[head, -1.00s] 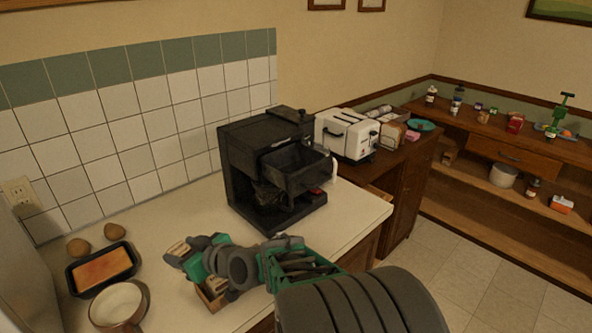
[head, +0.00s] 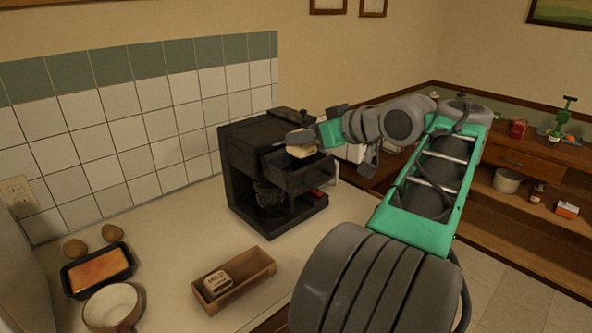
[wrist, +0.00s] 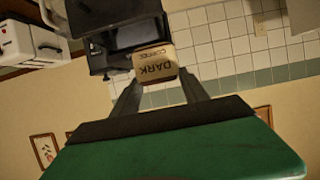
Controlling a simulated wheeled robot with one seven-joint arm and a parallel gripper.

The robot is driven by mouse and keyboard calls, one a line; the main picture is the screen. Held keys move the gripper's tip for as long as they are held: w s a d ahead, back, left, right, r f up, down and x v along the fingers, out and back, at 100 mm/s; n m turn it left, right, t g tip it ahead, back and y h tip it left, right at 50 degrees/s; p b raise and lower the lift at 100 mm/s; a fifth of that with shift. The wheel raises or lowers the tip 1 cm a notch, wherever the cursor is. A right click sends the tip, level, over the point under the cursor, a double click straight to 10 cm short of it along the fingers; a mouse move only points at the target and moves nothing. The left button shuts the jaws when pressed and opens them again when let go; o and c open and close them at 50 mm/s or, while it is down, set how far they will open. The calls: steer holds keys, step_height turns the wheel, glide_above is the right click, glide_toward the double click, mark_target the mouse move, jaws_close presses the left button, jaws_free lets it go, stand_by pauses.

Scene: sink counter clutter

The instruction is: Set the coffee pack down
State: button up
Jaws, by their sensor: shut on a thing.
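The coffee pack (head: 301,151), a small cream and brown block, is held at the open pull-out tray (head: 297,180) of the black coffee machine (head: 243,160). In the wrist view the pack (wrist: 155,66) reads "DARK COFFEE" and sits between the two fingers. My gripper (head: 304,143) is shut on it; the gripper also shows in the wrist view (wrist: 158,82). The pack overlaps the tray's opening in the head view; I cannot tell whether it touches the tray. A second pack (head: 217,284) marked "MILD" is in the wooden box (head: 256,274) on the counter.
A white toaster (head: 349,151) stands behind my arm.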

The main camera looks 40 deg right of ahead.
steer(key=w+d+f, duration=0.1)
steer(key=w+f, duration=0.1)
steer(key=w+d+f+p, duration=0.1)
steer(key=w+d+f, duration=0.1)
steer(key=w+f, duration=0.1)
steer(key=w+d+f, duration=0.1)
steer(key=w+f, duration=0.1)
steer(key=w, duration=0.1)
steer(key=shift+w+d+f+p, duration=0.15)
steer(key=shift+w+d+p, duration=0.05)
steer(key=shift+d+p, duration=0.15)
steer(key=f, duration=0.1)
steer(key=f+p, duration=0.1)
steer(key=f, duration=0.1)
steer(key=shift+w+d+f, duration=0.1)
steer(key=shift+w+f, duration=0.1)
steer(key=shift+f, duration=0.15)
